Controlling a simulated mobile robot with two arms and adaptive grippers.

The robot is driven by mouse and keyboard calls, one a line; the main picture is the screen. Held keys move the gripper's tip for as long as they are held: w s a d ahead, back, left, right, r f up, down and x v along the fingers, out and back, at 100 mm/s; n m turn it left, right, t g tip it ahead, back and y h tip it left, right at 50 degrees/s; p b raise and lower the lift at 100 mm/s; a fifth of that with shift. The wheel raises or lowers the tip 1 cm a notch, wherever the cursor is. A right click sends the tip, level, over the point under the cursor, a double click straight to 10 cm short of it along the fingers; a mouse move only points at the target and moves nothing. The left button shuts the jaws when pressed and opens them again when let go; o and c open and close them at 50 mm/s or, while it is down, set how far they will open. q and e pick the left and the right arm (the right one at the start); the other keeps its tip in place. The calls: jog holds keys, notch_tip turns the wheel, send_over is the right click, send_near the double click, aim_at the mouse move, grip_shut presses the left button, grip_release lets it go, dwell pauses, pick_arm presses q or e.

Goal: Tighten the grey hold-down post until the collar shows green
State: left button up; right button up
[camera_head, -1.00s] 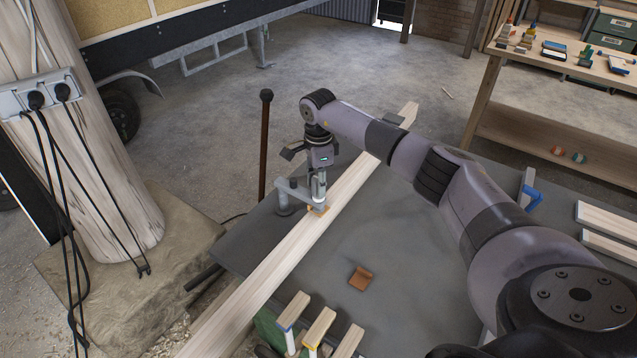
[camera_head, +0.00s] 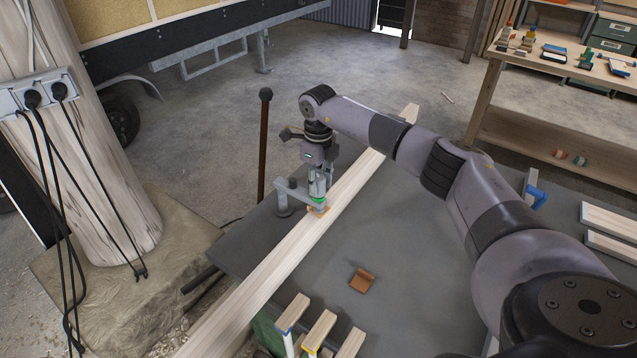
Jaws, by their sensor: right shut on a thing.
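The grey hold-down post (camera_head: 285,198) stands on the grey bench top (camera_head: 385,250), with its arm reaching over a long pale board (camera_head: 265,272). Its clamping end presses down over a small orange-brown pad (camera_head: 319,211) on the board. A green collar (camera_head: 317,199) shows just above that pad. My right gripper (camera_head: 317,172) points straight down and is shut on the top of the post's clamping screw, above the collar. The fingertips are small in the view and partly hidden by the gripper body. My left gripper is not in view.
A brown block (camera_head: 362,279) lies on the bench. Several short wood pieces (camera_head: 318,328) stand at the front edge. A dark upright bar (camera_head: 264,150) rises behind the bench. Shelves with tools (camera_head: 560,60) stand at the far right.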

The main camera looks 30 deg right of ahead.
aim_at(319, 177)
jog(key=shift+m, duration=1)
jog(key=o, duration=1.1)
jog(key=shift+o, duration=0.2)
jog(key=shift+r, duration=0.1)
notch_tip(319, 177, up, 12)
